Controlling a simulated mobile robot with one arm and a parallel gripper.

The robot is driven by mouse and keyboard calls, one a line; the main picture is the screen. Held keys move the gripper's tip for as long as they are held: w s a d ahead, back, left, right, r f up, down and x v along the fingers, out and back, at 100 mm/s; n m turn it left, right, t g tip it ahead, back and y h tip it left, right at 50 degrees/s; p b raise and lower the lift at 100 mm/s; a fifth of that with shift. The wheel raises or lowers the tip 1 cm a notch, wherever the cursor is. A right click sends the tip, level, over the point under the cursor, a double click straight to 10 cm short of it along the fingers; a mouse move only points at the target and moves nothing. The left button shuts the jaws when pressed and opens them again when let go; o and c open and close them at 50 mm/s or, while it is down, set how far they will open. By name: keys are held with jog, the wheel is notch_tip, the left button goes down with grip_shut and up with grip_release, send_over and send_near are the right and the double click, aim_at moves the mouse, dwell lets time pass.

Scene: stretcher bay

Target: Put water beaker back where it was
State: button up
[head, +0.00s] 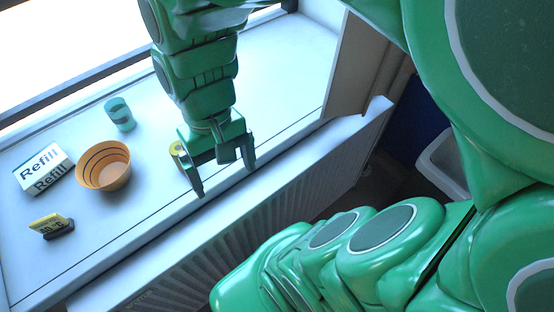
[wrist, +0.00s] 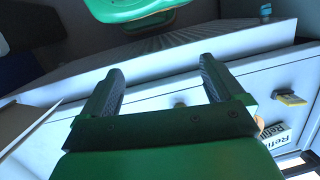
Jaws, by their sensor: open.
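A teal beaker (head: 119,114) stands on the white windowsill (head: 285,85) in the head view, behind the orange bowl and left of my arm. I take it to be the water beaker; its contents cannot be made out. My gripper (head: 226,180) is over the sill's front edge, to the right of the beaker and apart from it. Its two fingers are spread with nothing between them. The fingers also show in the wrist view (wrist: 160,82), where the beaker is not visible.
A yellow round thing (head: 177,150) is partly hidden behind my gripper. A radiator (head: 240,220) runs below the sill.

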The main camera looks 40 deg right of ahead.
jog(key=shift+n+t+h, duration=0.3)
jog(key=shift+n+h, duration=0.1)
jog(key=shift+h, duration=0.2)
jog(key=s+d, duration=0.2)
jog(key=s, duration=0.1)
jog(key=shift+d, duration=0.35)
